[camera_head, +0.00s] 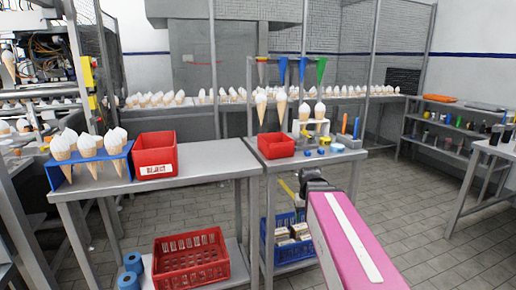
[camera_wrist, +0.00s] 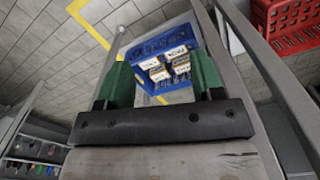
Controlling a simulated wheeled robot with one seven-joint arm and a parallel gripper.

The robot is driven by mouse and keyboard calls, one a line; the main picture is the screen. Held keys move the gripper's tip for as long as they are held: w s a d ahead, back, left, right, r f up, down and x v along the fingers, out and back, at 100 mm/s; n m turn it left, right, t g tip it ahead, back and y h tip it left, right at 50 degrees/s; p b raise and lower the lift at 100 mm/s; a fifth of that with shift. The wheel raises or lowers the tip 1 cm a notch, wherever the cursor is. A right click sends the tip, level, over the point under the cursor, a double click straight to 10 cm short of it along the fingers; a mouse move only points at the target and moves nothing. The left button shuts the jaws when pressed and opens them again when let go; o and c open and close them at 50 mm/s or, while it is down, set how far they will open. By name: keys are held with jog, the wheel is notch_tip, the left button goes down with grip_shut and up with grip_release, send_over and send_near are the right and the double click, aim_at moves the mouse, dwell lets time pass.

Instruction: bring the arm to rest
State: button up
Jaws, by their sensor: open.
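My gripper (camera_wrist: 163,85) shows in the wrist view as two green fingers set wide apart on a dark bar, with nothing between them close by. It is open and empty. Beyond the fingers lies a blue crate (camera_wrist: 186,94) with several small boxes in it, well below. In the head view my pink arm (camera_head: 352,245) reaches up from the lower right. Its dark end (camera_head: 314,182) is in front of the right table's front edge. The fingers are hidden in the head view.
The right table (camera_head: 322,157) carries a small red bin (camera_head: 276,152) and cones in a stand. The left table (camera_head: 205,166) holds a red bin (camera_head: 155,161) and a blue cone rack (camera_head: 62,184). A red crate (camera_head: 222,270) sits below. The floor (camera_head: 415,210) at right is clear.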

jog(key=s+f, duration=0.5)
jog(key=f, duration=0.9)
jog(key=shift+f, duration=0.1)
